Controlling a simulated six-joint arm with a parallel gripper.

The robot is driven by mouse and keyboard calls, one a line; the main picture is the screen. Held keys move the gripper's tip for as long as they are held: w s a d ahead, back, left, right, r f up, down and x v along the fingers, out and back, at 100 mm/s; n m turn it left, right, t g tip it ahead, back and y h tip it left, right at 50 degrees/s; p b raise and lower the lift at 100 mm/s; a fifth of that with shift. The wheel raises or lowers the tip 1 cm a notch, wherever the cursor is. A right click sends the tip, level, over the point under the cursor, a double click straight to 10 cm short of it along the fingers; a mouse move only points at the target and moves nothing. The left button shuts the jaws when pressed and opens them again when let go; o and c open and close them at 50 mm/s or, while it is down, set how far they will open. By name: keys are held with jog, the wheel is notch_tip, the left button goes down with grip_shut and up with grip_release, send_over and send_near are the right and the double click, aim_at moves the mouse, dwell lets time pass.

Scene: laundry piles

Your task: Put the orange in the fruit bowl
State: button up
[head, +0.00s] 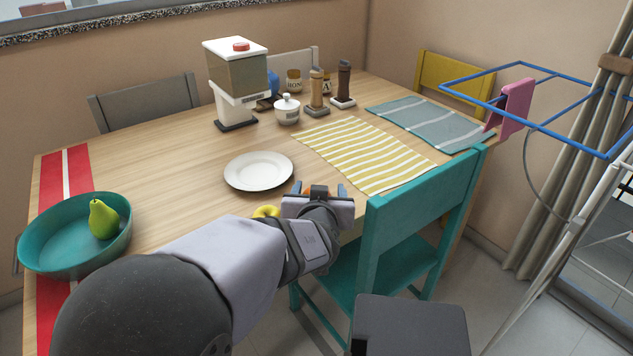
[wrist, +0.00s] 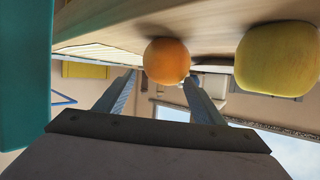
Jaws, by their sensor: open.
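The orange (wrist: 167,61) shows in the wrist view between the two fingertips of my open gripper (wrist: 160,78). I cannot tell whether either finger touches it. In the head view my gripper (head: 320,189) is at the table's near edge, and the orange is mostly hidden behind it. The teal fruit bowl (head: 45,258) stands at the table's left end, well to the left of my gripper. A green pear (head: 103,219) is in the bowl.
A yellow apple (head: 266,211) lies beside the orange and also shows in the wrist view (wrist: 278,58). A white plate (head: 259,171) lies just behind. A teal chair (head: 415,215) stands close on the right. The table between plate and bowl looks clear.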

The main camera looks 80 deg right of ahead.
jog(key=p, duration=0.2)
jog(key=r+y+p, duration=0.1)
jog(key=p, duration=0.1)
jog(key=d+r+g+y+p, duration=0.1)
jog(key=p, duration=0.1)
jog(key=shift+w+p, duration=0.25)
jog(key=shift+p, duration=0.15)
jog(key=p, duration=0.2)
jog(key=y+p, duration=0.1)
jog(key=r+y+p, duration=0.1)
jog(key=p, duration=0.1)
jog(key=shift+w+a+g+p, duration=0.2)
jog(key=shift+w+g+p, duration=0.05)
jog(key=shift+g+p, duration=0.05)
jog(key=a+y+p, duration=0.1)
jog(key=p, duration=0.2)
jog(key=r+g+y+p, duration=0.1)
jog(key=y+p, duration=0.1)
jog(key=p, duration=0.2)
jog(key=shift+w+a+r+n+p, duration=0.15)
jog(key=shift+w+a+n+p, duration=0.15)
jog(key=shift+w+a, duration=0.1)
jog(key=shift+a+f+g+y+p, duration=0.6)
jog(key=shift+y+p, duration=0.4)
jog(key=shift+p, duration=0.55)
jog(key=shift+b+x, duration=0.4)
jog(key=shift+x, duration=2.45)
jog(key=shift+w+d, duration=0.1)
jog(key=shift+d, duration=0.05)
jog(key=shift+r, duration=0.1)
